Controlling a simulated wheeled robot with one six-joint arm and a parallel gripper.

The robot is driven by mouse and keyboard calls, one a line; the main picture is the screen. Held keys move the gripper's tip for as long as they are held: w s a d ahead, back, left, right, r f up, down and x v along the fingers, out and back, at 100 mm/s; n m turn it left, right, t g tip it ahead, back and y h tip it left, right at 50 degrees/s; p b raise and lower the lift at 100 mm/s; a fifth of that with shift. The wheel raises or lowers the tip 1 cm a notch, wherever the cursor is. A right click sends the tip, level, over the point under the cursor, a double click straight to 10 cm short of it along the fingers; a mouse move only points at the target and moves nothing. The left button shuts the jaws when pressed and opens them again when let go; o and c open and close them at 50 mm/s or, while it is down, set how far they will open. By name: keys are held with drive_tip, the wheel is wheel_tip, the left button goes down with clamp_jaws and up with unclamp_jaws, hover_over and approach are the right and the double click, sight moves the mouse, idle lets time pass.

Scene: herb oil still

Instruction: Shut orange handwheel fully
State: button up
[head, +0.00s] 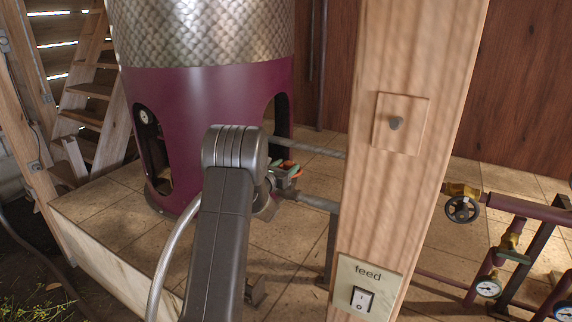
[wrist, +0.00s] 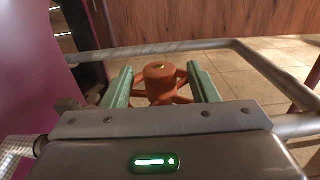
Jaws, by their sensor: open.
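The orange handwheel (wrist: 160,84) shows in the wrist view, straight ahead, with its round hub and spokes between the two green fingers of my gripper (wrist: 162,88). The gripper is open, with one finger on each side of the hub. Whether the fingers touch the wheel cannot be told. In the head view, only a small bit of the orange wheel (head: 296,168) shows behind my arm, beside the green fingers of my gripper (head: 287,174). The lower part of the wheel is hidden by the gripper body in the wrist view.
A wooden post (head: 400,130) with a feed switch (head: 361,299) stands right of my arm. The maroon still (head: 215,110) stands behind and left. Grey pipes (wrist: 150,49) run around the wheel. A black handwheel (head: 462,209) and gauges (head: 488,287) are at the right.

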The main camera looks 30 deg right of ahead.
drive_tip(key=shift+w+d, duration=0.1)
drive_tip(key=shift+d, duration=0.1)
drive_tip(key=c, duration=1)
drive_tip(key=shift+o, duration=0.2)
drive_tip(key=shift+w+b, duration=0.1)
drive_tip(key=shift+b, duration=0.2)
drive_tip(key=shift+w+a+m+g+h+b, duration=0.1)
drive_tip(key=shift+m+g+h+b, duration=0.2)
drive_tip(key=shift+m+g+b, duration=0.35)
drive_tip(key=shift+m+g+h, duration=0.4)
drive_tip(key=shift+m+g, duration=0.45)
drive_tip(key=shift+g, duration=0.7)
